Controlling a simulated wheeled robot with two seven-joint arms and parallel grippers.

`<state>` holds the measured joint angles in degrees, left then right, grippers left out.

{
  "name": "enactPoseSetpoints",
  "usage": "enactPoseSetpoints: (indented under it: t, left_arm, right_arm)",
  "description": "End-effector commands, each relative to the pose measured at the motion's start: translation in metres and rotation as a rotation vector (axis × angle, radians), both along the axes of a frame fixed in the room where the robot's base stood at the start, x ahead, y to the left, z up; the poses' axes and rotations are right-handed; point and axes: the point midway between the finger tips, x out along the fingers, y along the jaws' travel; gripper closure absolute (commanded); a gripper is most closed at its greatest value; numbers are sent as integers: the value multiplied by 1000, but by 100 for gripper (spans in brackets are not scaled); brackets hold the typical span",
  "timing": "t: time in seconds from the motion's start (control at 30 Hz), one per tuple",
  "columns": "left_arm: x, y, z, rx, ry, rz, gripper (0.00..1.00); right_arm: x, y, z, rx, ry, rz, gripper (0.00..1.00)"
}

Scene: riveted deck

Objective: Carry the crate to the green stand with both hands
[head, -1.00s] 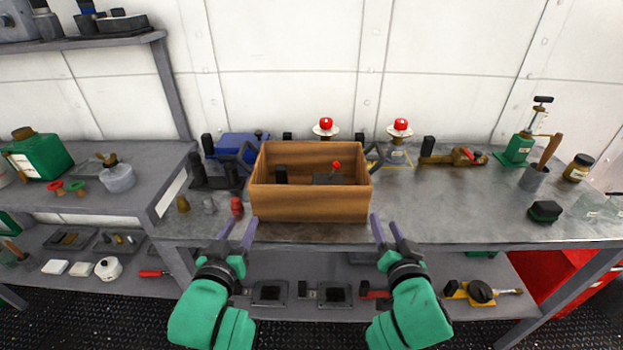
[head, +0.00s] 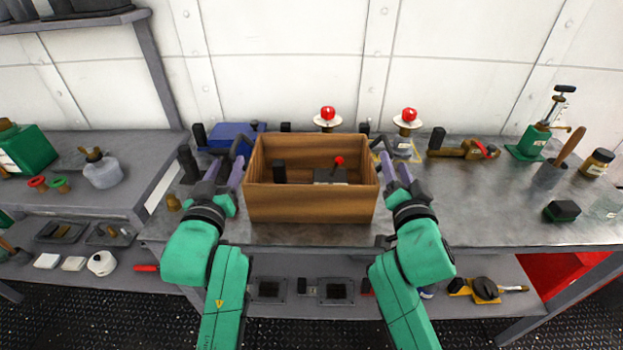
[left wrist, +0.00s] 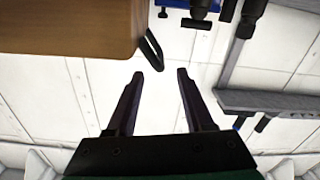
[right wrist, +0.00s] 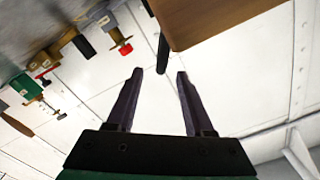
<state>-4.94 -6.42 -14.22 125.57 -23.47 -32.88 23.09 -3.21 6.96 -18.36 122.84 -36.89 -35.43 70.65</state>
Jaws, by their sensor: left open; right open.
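The wooden crate (head: 311,205) stands upright on the metal workbench, with a black block and a red-topped dark item inside. A dark handle sticks out at each end, the left one (head: 240,143) and the right one (head: 381,143). My left gripper (head: 226,170) is open beside the crate's left end; in the left wrist view the handle (left wrist: 152,50) is just beyond the fingertips, near the left finger. My right gripper (head: 394,172) is open beside the right end; the handle (right wrist: 162,53) is just beyond its fingertips. I cannot make out a green stand.
The workbench (head: 480,215) has clear room to the right of the crate. Behind the crate stand a blue box (head: 230,135) and two red-topped items, one being the right one (head: 408,117). A green-based pump (head: 535,140) is at the right. A shelf runs below.

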Motion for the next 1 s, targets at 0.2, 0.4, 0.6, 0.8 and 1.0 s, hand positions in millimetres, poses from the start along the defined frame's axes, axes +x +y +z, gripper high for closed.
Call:
enactPoseSetpoints:
  t: [0.2,0.4,0.6,0.8,1.0]
  left_arm:
    - [44,-1,1,-1,-2,-1,48]
    - [76,-2,0,0,-1,0,48]
    - [86,-2,0,-1,-1,-1,48]
    - [86,-2,0,-1,0,-1,52]
    - [86,-2,0,-1,0,0,100]
  right_arm:
    - [44,-1,0,-3,-1,-1,48]
    - [76,-2,0,-2,0,0,48]
    - [86,-2,0,-1,1,1,48]
    - [86,-2,-1,-1,1,1,51]
    - [86,-2,-1,-1,1,1,100]
